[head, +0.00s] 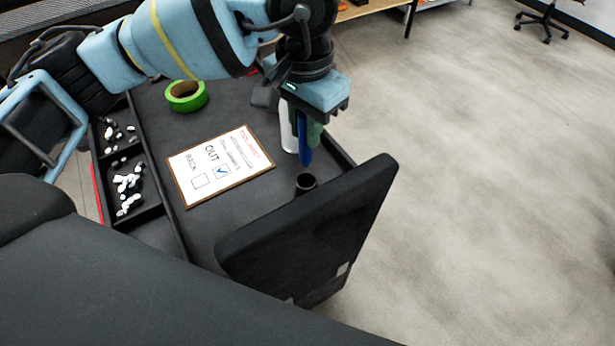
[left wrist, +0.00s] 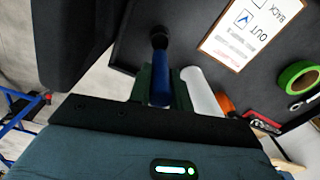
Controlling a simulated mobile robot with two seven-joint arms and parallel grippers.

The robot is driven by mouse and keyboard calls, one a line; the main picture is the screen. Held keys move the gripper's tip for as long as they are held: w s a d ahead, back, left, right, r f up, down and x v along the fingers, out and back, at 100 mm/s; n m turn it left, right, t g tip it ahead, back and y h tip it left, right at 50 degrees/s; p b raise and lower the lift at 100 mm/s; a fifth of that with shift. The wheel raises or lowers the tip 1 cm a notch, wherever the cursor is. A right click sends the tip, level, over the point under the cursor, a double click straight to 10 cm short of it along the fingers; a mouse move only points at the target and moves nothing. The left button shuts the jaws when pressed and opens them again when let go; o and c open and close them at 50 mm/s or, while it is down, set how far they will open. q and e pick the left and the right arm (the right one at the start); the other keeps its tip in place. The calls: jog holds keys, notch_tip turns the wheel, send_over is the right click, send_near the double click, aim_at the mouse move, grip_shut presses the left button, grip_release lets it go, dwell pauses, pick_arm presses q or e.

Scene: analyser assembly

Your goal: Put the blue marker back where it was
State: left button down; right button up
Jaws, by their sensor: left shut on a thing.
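My left gripper (head: 305,135) points down and is shut on the blue marker (head: 305,153). The marker hangs upright, with its lower end a little above and behind a small black cup (head: 306,183) in the head view. In the left wrist view the blue marker (left wrist: 160,88) sits between the green fingers, and the dark cup (left wrist: 159,38) shows beyond its tip. I cannot tell whether the tip is exactly over the opening. The cup stands on the dark tray surface near its right edge. My right gripper is not in view.
A white cylinder (head: 287,132) stands close beside the gripper. A sign board (head: 220,165) with "OUT" ticked lies left of the cup. A green tape roll (head: 186,96) is farther back. Compartments at left hold small white pieces (head: 128,184). A black panel (head: 310,220) rises in front.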

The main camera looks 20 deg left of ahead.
aim_at(306, 165)
pick_arm(q)
jog(key=shift+f, duration=4.35)
jog(key=shift+f, duration=0.1)
jog(key=c, duration=1.3)
grip_release()
notch_tip(306, 165, up, 12)
jog(key=shift+r, duration=0.15)
